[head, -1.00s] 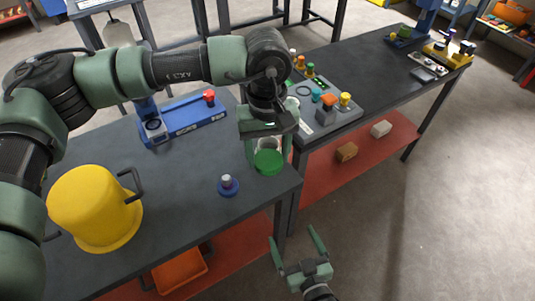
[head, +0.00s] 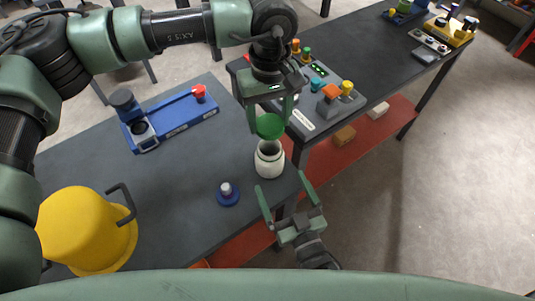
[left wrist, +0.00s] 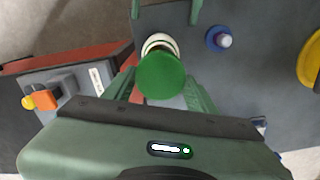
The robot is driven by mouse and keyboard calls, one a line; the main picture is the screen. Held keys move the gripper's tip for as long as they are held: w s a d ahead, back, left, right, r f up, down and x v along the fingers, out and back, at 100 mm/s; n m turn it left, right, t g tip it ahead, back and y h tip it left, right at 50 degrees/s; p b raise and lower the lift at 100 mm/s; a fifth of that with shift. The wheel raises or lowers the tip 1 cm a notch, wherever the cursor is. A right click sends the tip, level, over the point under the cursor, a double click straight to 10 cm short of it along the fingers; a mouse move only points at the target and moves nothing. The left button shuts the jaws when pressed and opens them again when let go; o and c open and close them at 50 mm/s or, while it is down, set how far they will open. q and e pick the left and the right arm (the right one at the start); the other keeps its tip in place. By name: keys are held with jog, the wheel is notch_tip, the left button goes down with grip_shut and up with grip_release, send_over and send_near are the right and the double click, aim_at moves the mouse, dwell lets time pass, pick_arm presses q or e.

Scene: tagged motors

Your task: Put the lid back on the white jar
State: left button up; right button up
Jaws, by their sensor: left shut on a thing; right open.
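The white jar (head: 269,160) stands upright and open on the dark table near its right corner. My left gripper (head: 270,120) is shut on the green lid (head: 270,127) and holds it above and slightly behind the jar mouth, apart from it. In the left wrist view, the lid (left wrist: 161,75) hides part of the jar (left wrist: 160,42). My right gripper (head: 284,190) is open and empty, just in front of the jar at the table edge. Its fingers point toward the jar and show at the top of the left wrist view.
A blue-based knob (head: 228,193) stands left of the jar. A blue fixture (head: 172,117) lies behind. A grey control panel (head: 325,100) with coloured buttons is to the right. The table middle is clear.

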aim_at(270, 158)
pick_arm(q)
jog(key=shift+s, duration=0.2)
jog(key=shift+w, duration=0.1)
pick_arm(e)
jog(key=x, duration=1.2)
jog(key=shift+s, duration=0.1)
grip_shut()
pick_arm(q)
jog(key=shift+f, duration=2.45)
jog(key=shift+f, duration=0.1)
jog(key=shift+f, duration=0.8)
jog(key=shift+f, duration=0.6)
